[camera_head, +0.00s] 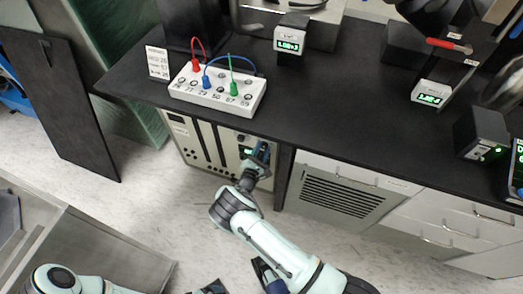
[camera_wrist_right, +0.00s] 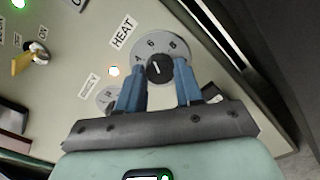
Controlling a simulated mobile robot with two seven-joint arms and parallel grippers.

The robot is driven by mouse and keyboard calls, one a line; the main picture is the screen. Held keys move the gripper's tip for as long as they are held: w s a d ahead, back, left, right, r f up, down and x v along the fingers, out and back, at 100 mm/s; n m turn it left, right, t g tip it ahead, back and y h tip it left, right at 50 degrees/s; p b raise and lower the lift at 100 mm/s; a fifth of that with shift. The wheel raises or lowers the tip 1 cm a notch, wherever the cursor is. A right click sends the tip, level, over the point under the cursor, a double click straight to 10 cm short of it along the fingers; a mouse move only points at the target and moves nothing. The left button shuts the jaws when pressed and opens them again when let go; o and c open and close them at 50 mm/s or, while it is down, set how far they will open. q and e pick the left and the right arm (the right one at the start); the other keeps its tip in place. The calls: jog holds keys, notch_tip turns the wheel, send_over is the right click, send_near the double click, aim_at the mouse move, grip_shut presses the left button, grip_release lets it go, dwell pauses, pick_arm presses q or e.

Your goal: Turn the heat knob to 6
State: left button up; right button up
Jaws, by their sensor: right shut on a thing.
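The heat knob (camera_wrist_right: 160,69) is black with a white mark, on a grey dial (camera_wrist_right: 147,44) showing 4, 6 and 8 beside a HEAT label (camera_wrist_right: 122,33). The mark points up and slightly left, near the 4 and 6; I cannot read it exactly. My right gripper (camera_wrist_right: 161,86) is shut on the knob, its blue fingers on either side. In the head view my right gripper (camera_head: 261,152) is at the right side of the beige control panel (camera_head: 205,147) under the bench. My left gripper (camera_head: 238,281) is partly cut off at the bottom edge, its fingers apart.
A smaller dial (camera_wrist_right: 106,98) is left of the fingers, and a yellow-handled switch (camera_wrist_right: 24,62) is farther left. The black bench top (camera_head: 340,110) overhangs the panel. A white box with coloured cables (camera_head: 218,92) stands on it. A dark bench leg (camera_head: 284,178) is close to my right gripper.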

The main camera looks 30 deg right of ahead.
jog(key=o, duration=1)
jog(key=shift+o, duration=0.2)
jog(key=shift+s+a, duration=0.1)
jog(key=shift+a, duration=0.05)
jog(key=p+v, duration=0.1)
jog(key=v, duration=1.2)
